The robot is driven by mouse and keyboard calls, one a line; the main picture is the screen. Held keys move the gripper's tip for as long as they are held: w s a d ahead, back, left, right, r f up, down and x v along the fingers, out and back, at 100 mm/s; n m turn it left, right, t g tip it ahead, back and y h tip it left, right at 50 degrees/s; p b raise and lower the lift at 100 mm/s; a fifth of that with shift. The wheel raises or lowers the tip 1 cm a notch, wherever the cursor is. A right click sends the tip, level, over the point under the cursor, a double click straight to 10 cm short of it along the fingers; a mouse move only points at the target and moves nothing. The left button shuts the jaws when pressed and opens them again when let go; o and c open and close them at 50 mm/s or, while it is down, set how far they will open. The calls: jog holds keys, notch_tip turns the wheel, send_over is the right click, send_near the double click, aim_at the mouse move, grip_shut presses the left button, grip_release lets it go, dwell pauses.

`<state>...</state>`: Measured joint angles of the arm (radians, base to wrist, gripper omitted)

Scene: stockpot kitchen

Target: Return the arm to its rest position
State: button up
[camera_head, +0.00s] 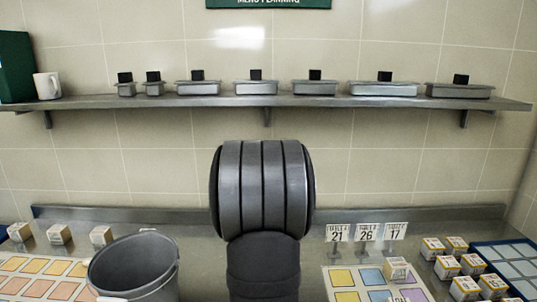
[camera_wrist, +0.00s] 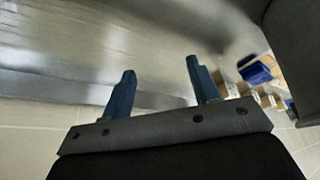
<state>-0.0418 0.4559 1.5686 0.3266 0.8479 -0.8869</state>
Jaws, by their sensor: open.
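My gripper (camera_wrist: 162,92) shows in the wrist view with its two blue fingers apart and nothing between them. Behind the fingers is a blurred grey metal surface. In the head view a dark ribbed part of my arm stands upright in the middle, in front of the tiled wall. My gripper cannot be made out in the head view.
A shelf (camera_head: 210,101) with several lidded pans and a white mug (camera_head: 47,86) runs along the wall. On the counter stand a grey pot (camera_head: 135,268), number cards (camera_head: 366,232), a coloured grid sheet (camera_head: 345,297), small boxes (camera_head: 445,267) and a blue tray (camera_head: 510,262).

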jog(key=shift+w+d+f+m, duration=0.1)
jog(key=shift+d+f+m, duration=0.3)
jog(key=shift+d, duration=0.15)
jog(key=shift+w+d+f+m, duration=0.1)
jog(key=shift+d+f+m, duration=0.3)
jog(key=shift+d, duration=0.15)
jog(key=shift+o, duration=0.5)
jog(key=o, duration=0.9)
jog(key=s+d+r+n+g+h, duration=0.1)
jog(key=d+r+n, duration=0.2)
jog(key=d, duration=0.8)
jog(key=s+d+r+n+h, duration=0.1)
jog(key=s+d+r+n, duration=0.15)
jog(key=d, duration=0.85)
jog(key=s+d+r+n+g+h, duration=0.1)
jog(key=s+d+r+n, duration=0.2)
jog(key=s+d, duration=0.5)
jog(key=s+d+r+n+g, duration=0.1)
jog(key=s+d+r+n, duration=0.25)
jog(key=d, duration=0.75)
notch_tip(320, 180, down, 10)
jog(key=m, duration=0.1)
jog(key=shift+s+r, duration=0.15)
jog(key=shift+s, duration=0.1)
jog(key=shift+d, duration=0.1)
notch_tip(320, 180, up, 10)
